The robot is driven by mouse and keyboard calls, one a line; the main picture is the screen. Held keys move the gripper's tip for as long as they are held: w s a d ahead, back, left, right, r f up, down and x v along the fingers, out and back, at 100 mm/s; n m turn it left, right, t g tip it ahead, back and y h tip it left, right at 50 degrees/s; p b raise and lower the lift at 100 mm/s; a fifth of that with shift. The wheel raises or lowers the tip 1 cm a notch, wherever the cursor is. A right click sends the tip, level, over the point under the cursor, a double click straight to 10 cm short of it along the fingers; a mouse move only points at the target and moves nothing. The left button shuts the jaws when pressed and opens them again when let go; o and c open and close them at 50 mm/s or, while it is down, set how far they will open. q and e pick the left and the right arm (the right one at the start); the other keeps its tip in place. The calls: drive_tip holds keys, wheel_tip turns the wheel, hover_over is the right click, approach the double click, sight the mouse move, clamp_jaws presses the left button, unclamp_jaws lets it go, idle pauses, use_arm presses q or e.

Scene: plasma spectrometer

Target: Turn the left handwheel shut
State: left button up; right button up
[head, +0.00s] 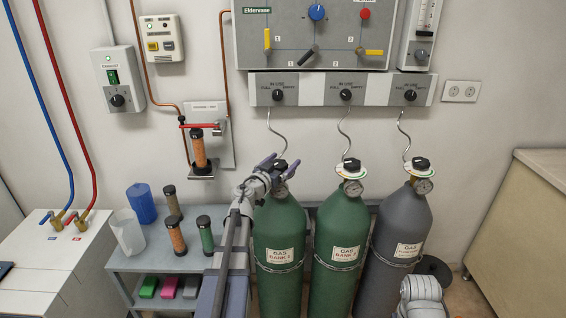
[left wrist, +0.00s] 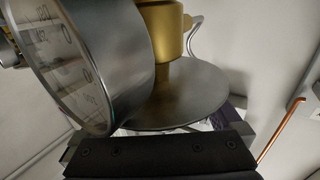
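The left handwheel (head: 281,163) is a small dark knob on top of the left green cylinder (head: 279,235), labelled gas bank 1. My left gripper (head: 279,164) is at this valve, its purple fingertips apart on either side of the knob. The gripper partly covers the valve. In the left wrist view, a large round gauge (left wrist: 85,60), a gold valve body (left wrist: 163,30) and a grey disc (left wrist: 180,98) are close in front of the gripper. Whether the fingers touch the handwheel cannot be told.
The middle green cylinder (head: 339,240) and the grey cylinder (head: 399,235) stand close on the right, with similar knobs and gauges. A thin coiled tube (head: 275,130) rises above the left valve. A shelf (head: 160,262) with jars and small columns is at left.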

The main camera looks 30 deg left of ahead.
use_arm(q)
drive_tip(key=c, duration=1.2)
drive_tip(key=shift+c, duration=0.2)
drive_tip(key=shift+m+h, duration=0.3)
drive_tip(key=shift+h, duration=0.2)
drive_tip(key=m+h, duration=0.1)
drive_tip(key=h, duration=0.1)
drive_tip(key=m+h, duration=0.1)
drive_tip(key=h, duration=0.1)
drive_tip(key=shift+d+m+g, duration=0.25)
drive_tip(key=shift+m+g, duration=0.05)
drive_tip(key=shift+s+d+m+g+h, duration=0.1)
drive_tip(key=shift+d+m+g+h, duration=0.15)
drive_tip(key=shift+m+g+h, duration=0.45)
drive_tip(key=shift+s+d+m+g+h, duration=0.1)
drive_tip(key=shift+d+m+g+h, duration=0.15)
drive_tip(key=shift+m+h, duration=0.85)
drive_tip(key=shift+h, duration=0.5)
drive_tip(key=o, duration=1.3)
